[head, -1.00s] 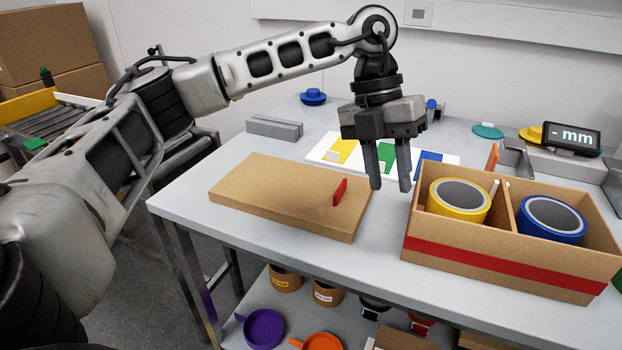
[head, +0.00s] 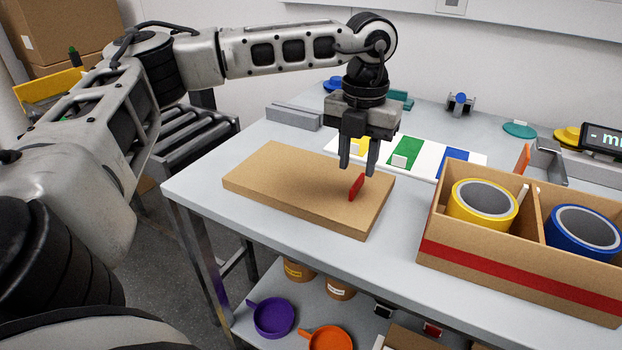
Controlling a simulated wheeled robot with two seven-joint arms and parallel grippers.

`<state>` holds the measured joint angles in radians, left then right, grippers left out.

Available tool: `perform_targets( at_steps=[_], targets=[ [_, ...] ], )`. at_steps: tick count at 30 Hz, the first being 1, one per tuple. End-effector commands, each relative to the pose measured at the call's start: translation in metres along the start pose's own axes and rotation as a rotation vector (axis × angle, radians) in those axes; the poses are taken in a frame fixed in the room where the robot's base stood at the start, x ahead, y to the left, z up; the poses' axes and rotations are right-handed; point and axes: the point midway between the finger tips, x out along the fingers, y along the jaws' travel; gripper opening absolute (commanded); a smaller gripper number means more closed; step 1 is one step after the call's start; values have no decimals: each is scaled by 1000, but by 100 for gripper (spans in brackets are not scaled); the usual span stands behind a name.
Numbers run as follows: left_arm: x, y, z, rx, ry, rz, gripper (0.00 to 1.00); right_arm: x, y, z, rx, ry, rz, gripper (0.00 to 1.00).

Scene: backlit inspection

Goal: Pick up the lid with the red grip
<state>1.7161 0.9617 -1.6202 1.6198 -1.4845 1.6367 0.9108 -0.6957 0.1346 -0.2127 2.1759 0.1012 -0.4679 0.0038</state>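The lid (head: 290,194) is a flat brown cardboard slab lying on the grey table. Its upright red grip (head: 356,187) stands near its right end. My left gripper (head: 357,171) points down just above the red grip, with its two dark fingers apart and nothing seen between them. From this angle I cannot tell whether the fingertips are level with the top of the grip. My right gripper is not in view.
A cardboard box (head: 519,275) with a red stripe stands to the right, holding a yellow ring (head: 482,204) and a blue ring (head: 582,235). Behind the lid lies a white board (head: 430,156) with coloured patches. A grey block (head: 293,117) lies at the back left.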

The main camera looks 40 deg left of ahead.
Motion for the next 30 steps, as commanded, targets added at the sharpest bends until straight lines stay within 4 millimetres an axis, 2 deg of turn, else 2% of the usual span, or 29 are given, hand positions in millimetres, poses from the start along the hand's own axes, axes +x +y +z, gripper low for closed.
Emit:
perform_targets(
  at_steps=[10,19,20,23,30],
  targets=[
    [45,0,-4,-1,1,1,33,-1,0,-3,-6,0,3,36],
    [52,0,-4,-1,0,-1,33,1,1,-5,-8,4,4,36],
    [51,0,-4,-1,0,0,30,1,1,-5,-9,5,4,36],
    [51,0,-4,-1,0,0,2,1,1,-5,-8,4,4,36],
    [51,0,-4,-1,-1,0,0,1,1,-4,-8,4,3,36]
  ],
)
